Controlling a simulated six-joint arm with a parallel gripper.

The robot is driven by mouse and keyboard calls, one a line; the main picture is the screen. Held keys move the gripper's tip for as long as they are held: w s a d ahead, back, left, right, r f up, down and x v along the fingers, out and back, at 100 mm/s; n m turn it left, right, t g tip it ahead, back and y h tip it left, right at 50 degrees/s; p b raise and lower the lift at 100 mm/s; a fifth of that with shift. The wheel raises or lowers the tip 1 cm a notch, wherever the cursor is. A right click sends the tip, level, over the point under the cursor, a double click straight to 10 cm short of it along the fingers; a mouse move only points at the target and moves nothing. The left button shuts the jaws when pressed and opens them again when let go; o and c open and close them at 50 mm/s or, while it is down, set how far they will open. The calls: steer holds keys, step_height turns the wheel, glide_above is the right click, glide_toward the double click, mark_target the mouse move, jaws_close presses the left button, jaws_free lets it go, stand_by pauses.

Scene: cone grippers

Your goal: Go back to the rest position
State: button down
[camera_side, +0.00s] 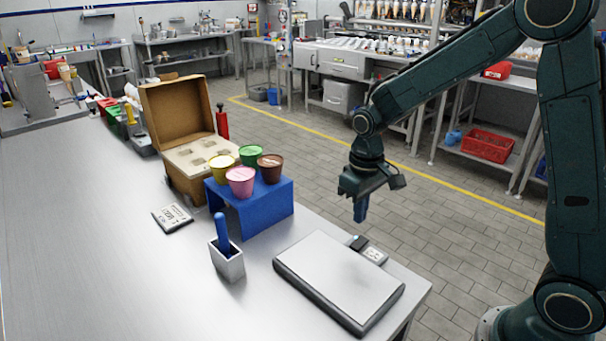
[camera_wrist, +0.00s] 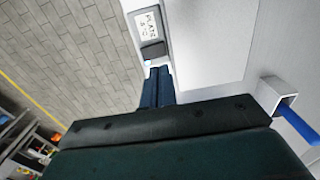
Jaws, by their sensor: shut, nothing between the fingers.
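My gripper (camera_side: 361,209) hangs from my arm with its fingers pointing down, past the far edge of the scale in the side view. The fingers are together and hold nothing. In the wrist view my gripper (camera_wrist: 158,72) also shows shut, its blue fingers side by side near the scale's small display (camera_wrist: 150,30). The flat grey scale (camera_side: 338,278) lies on the table near its right corner, with nothing on its plate. Its plate also shows in the wrist view (camera_wrist: 210,45).
A blue stand (camera_side: 262,215) holds yellow, green, pink and brown cups. Behind it is an open cardboard box (camera_side: 178,115). A grey holder (camera_side: 228,264) with a blue-handled tool and a small labelled device (camera_side: 172,217) are on the steel table (camera_side: 80,230). Tiled floor lies beyond.

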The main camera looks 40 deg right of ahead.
steer(key=s+a+r+t, duration=0.1)
steer(key=s+r+t, duration=0.1)
steer(key=s+r, duration=0.5)
steer(key=s+a+r+t, duration=0.1)
steer(key=s+r+t, duration=0.2)
steer(key=s+r, duration=0.5)
steer(key=shift+s+r+t, duration=0.15)
steer(key=shift+s+t, duration=0.15)
steer(key=shift+s, duration=2.2)
